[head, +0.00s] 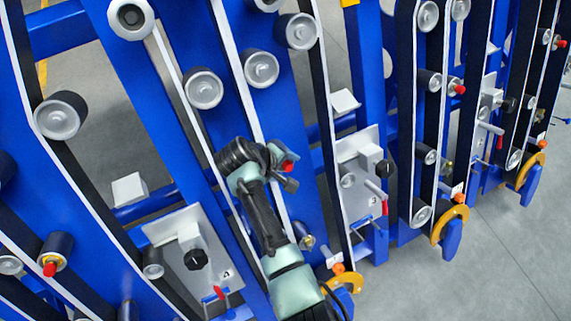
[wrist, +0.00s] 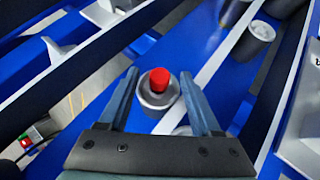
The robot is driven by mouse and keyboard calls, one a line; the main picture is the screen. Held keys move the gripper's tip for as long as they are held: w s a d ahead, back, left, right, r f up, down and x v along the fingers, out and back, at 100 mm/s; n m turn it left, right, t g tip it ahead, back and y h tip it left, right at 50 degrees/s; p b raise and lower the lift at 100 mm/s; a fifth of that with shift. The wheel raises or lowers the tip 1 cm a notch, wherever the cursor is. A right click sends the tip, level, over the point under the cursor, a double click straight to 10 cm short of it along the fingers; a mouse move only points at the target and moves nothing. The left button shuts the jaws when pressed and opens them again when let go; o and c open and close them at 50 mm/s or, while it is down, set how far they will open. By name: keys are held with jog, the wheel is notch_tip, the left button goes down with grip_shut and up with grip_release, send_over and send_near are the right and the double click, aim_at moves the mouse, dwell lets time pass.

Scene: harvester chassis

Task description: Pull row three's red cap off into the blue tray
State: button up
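A red cap (wrist: 159,79) sits on the end of a grey roller (wrist: 158,98) in the wrist view, between the two fingers of my gripper (wrist: 160,84). The fingers are spread with a gap on each side of the cap, and I cannot tell how far the cap lies from the fingertips. In the head view the cap (head: 288,166) shows as a small red patch beside my gripper (head: 277,165), partly hidden by it. A small blue tray-like frame (head: 372,241) is below a grey plate, right of my arm; I cannot tell if it is the tray.
Blue uprights with dark belts and grey rollers (head: 262,68) stand in several rows. Other red caps are at the lower left (head: 50,268) and on the right (head: 460,89). A grey plate with a black knob (head: 195,259) stands left of my arm. Grey floor (head: 500,250) is clear at the lower right.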

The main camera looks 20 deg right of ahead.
grip_shut()
jog(key=s+p, duration=0.1)
jog(key=s+r+p, duration=0.1)
jog(key=p, duration=0.1)
jog(key=s+r+p, duration=0.1)
jog(key=p, duration=0.1)
jog(key=shift+d, duration=0.35)
dwell(0.4)
jog(key=shift+s+a+f, duration=0.1)
dwell(0.3)
